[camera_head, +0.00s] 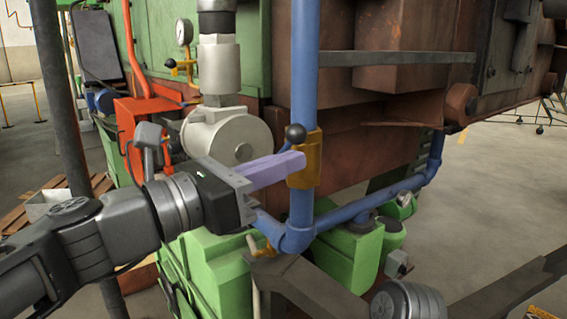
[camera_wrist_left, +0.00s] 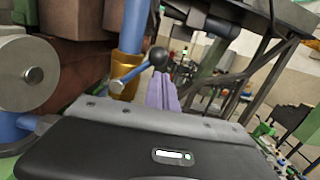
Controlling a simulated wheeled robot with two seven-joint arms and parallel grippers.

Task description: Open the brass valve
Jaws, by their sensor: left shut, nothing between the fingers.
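The brass valve (camera_head: 304,172) is a yellow-brown body on the upright blue pipe (camera_head: 304,75). Its short blue lever ends in a black ball knob (camera_head: 295,133). In the left wrist view the valve (camera_wrist_left: 130,66), lever (camera_wrist_left: 132,74) and knob (camera_wrist_left: 158,56) lie just left of the fingers. My left gripper (camera_head: 298,160) has its pale purple fingers shut and empty, with the tips by the valve's left side, below the knob. The fingers (camera_wrist_left: 163,90) overlap the valve's edge in the head view; I cannot tell whether they touch.
A white pump-like housing (camera_head: 228,138) and a pressure gauge (camera_head: 184,32) stand left of the pipe. A lower blue pipe (camera_head: 375,200) runs off to the right. An orange-red box (camera_head: 145,135) is at left. Open floor (camera_head: 500,185) lies at right.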

